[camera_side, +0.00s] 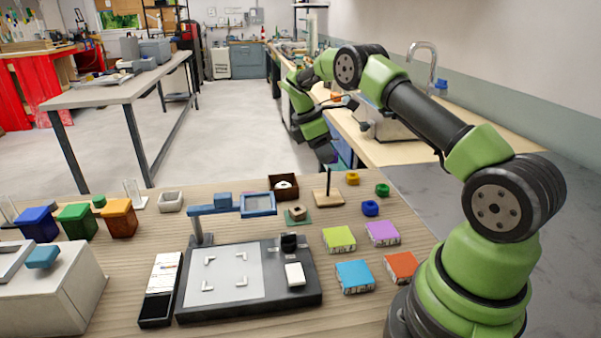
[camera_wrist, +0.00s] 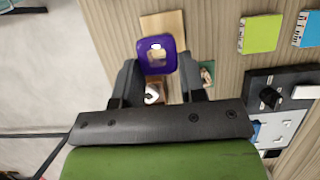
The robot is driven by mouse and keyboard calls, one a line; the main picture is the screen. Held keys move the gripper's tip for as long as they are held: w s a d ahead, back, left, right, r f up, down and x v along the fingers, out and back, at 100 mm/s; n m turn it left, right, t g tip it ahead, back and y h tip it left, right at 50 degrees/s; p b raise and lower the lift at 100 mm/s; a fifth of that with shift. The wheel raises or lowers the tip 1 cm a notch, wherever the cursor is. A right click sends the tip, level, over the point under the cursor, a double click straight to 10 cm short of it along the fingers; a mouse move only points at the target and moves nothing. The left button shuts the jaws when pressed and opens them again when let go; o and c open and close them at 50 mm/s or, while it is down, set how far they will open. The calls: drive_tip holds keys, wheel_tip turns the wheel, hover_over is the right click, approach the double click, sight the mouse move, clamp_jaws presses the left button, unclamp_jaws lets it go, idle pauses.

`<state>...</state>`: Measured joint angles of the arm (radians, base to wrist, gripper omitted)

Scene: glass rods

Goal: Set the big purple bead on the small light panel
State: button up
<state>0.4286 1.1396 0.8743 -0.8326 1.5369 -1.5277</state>
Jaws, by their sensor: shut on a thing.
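The big purple bead (camera_wrist: 143,62), a rounded square ring with an open middle, sits between the fingertips of my gripper (camera_wrist: 158,68) in the wrist view. The gripper is shut on it. In the side view my gripper (camera_side: 325,152) hangs in the air beyond the back of the table; I cannot clearly make out the bead there. The light panel (camera_side: 232,277) is a pale plate with white corner marks in a black base, at the front middle of the table. Its plate looks bare. Part of its base (camera_wrist: 254,87) shows at the wrist view's right.
A wooden stand with an upright rod (camera_side: 328,195) is near the gripper. A blue framed arm (camera_side: 222,210) overhangs the panel's back edge. A dark box (camera_side: 283,187) stands behind, with yellow (camera_side: 352,178), green (camera_side: 382,190) and blue (camera_side: 370,208) beads to the right.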

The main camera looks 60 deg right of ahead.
wheel_tip(320, 180, up, 8)
drive_tip(key=f, duration=0.1)
drive_tip(key=n+t+h, duration=0.1)
drive_tip(key=n+t, duration=0.2)
drive_tip(key=n, duration=0.6)
hover_over(223, 274)
drive_tip(key=a, duration=0.1)
wheel_tip(223, 274, down, 10)
drive_tip(key=shift+a+f, duration=0.1)
drive_tip(key=shift+f, duration=2.3)
drive_tip(key=shift+f, duration=0.15)
drive_tip(key=o, duration=0.9)
